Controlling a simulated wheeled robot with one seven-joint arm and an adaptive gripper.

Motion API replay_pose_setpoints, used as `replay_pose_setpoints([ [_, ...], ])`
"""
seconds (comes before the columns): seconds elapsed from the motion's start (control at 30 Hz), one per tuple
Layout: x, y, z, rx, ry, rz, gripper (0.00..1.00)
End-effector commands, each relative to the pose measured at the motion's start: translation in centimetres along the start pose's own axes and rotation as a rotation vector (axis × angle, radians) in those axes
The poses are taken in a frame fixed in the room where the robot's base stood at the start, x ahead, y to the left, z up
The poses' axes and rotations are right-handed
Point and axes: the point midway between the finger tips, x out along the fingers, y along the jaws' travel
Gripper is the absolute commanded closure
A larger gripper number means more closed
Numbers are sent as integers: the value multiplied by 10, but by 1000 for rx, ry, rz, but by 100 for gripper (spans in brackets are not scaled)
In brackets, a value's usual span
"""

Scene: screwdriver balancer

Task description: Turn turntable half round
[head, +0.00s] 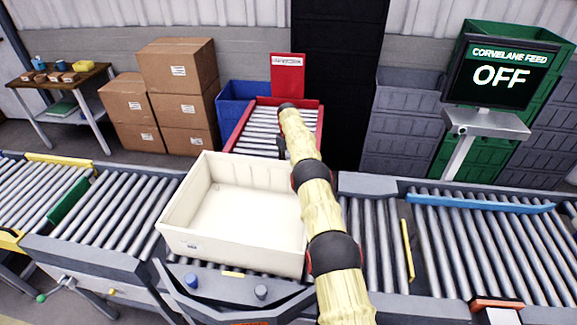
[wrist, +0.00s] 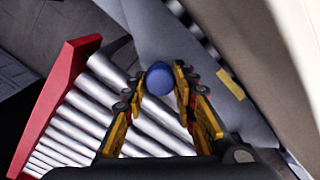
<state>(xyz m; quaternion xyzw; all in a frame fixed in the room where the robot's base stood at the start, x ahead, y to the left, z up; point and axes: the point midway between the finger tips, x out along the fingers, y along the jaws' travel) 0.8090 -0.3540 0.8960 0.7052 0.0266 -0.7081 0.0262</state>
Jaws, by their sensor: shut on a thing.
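The turntable (head: 222,287) is a grey roller section in the middle of the line, slightly askew to the neighbouring lanes. A cream tote (head: 240,262) stands on it and hides most of its top. In the wrist view, my gripper (wrist: 159,84) is shut on a blue knob (wrist: 160,75) at the turntable's far side, with a yellow finger on each side of it. In the head view, the tote and my arm hide this grip.
A red-framed roller lane (head: 243,124) lies behind the turntable; its red rail (wrist: 55,95) is left of my gripper in the wrist view. Roller lanes adjoin left (head: 110,205) and right (head: 470,240). A screen (head: 500,75) reads "CORVELANE FEED OFF". Cardboard boxes (head: 175,65) stand at back left.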

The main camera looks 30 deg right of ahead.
Motion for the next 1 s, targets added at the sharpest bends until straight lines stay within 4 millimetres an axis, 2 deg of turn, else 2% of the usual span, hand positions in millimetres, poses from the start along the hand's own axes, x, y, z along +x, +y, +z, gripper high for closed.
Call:
replay_pose_setpoints([
  [0.07,-2,-2,-5,-3,12,2,100],
  [0.1,-2,-2,-5,-4,13,2,72],
  [0.4,-2,-1,-3,-2,9,1,55],
  [0.77,-5,-1,-3,-1,7,1,54],
  [1.0,-38,-1,-4,-1,9,3,54],
])
